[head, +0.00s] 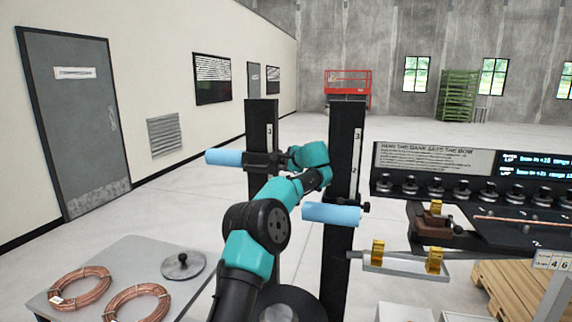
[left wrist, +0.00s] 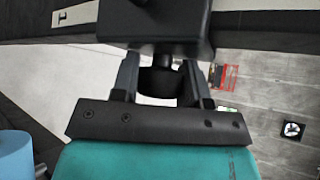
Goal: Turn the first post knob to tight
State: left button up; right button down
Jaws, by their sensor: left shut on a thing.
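The first post (head: 262,125) is a dark upright column left of centre in the head view. A clamp block on it carries a blue cylinder (head: 225,157) pointing left. My left gripper (head: 284,160) reaches the right side of this block. In the left wrist view its two fingers stand on either side of a dark round knob (left wrist: 160,82), shut on it, below the black clamp block (left wrist: 155,22). In the head view the gripper and wrist mostly hide the knob. I cannot read how tight it is. My right gripper is not in view.
A second dark post (head: 340,255) stands close to the right with another blue cylinder (head: 332,214) and a small knob (head: 366,207). A bench with a row of knobs is at right. A grey table (head: 140,258) with copper coils (head: 80,286) is at front left.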

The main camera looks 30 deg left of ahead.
pick_arm(q)
jog(key=shift+m+g, duration=0.3)
jog(key=shift+h, duration=0.3)
jog(key=o, duration=0.9)
jog(key=shift+o, duration=0.2)
